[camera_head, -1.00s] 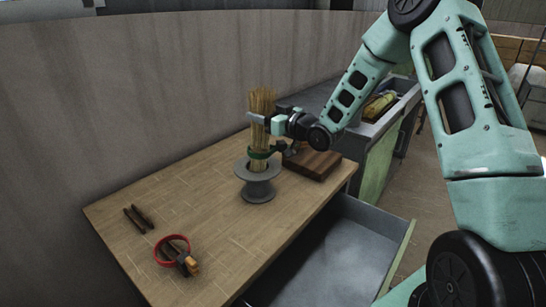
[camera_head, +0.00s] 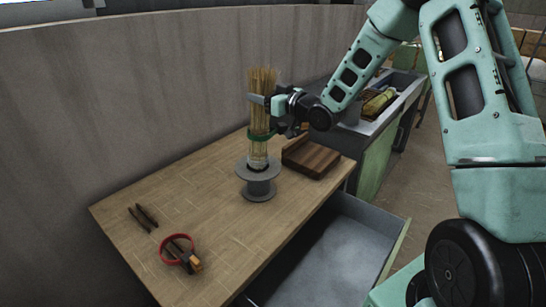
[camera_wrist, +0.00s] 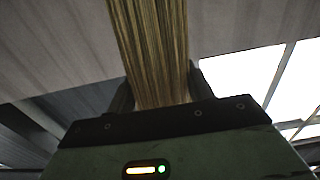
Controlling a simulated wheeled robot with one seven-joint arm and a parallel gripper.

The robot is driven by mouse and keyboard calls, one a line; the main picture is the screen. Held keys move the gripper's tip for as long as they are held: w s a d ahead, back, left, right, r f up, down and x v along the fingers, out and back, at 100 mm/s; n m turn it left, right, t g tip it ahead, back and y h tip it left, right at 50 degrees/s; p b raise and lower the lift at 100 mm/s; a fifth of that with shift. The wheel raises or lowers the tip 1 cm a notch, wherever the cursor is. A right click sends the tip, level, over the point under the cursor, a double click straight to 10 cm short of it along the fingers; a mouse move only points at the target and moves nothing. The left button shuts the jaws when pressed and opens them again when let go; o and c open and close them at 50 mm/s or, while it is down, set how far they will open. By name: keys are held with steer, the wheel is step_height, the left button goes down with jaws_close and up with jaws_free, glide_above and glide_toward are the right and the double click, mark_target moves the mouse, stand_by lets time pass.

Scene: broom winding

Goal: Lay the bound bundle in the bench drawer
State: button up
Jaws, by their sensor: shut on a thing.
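The bound bundle (camera_head: 261,85) is a sheaf of straw with a green band (camera_head: 262,135) around it. It stands upright above a grey spool-shaped stand (camera_head: 259,190), its lower end at or just above the stand's top. I cannot tell whether they touch. My gripper (camera_head: 262,101) is shut on the bundle from the right, above the band. In the wrist view the straw (camera_wrist: 150,50) rises between the fingers. The bench drawer (camera_head: 345,255) is pulled open at the front right of the bench, and its visible floor is bare.
On the wooden bench top (camera_head: 200,205) lie two dark sticks (camera_head: 143,217), a red ring (camera_head: 177,248) and a tool with an orange end (camera_head: 190,260). A sink-like trough (camera_head: 385,100) stands behind.

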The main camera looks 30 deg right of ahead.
mark_target(269, 81)
steer(key=shift+r+p, duration=1.25)
steer(key=shift+r, duration=1)
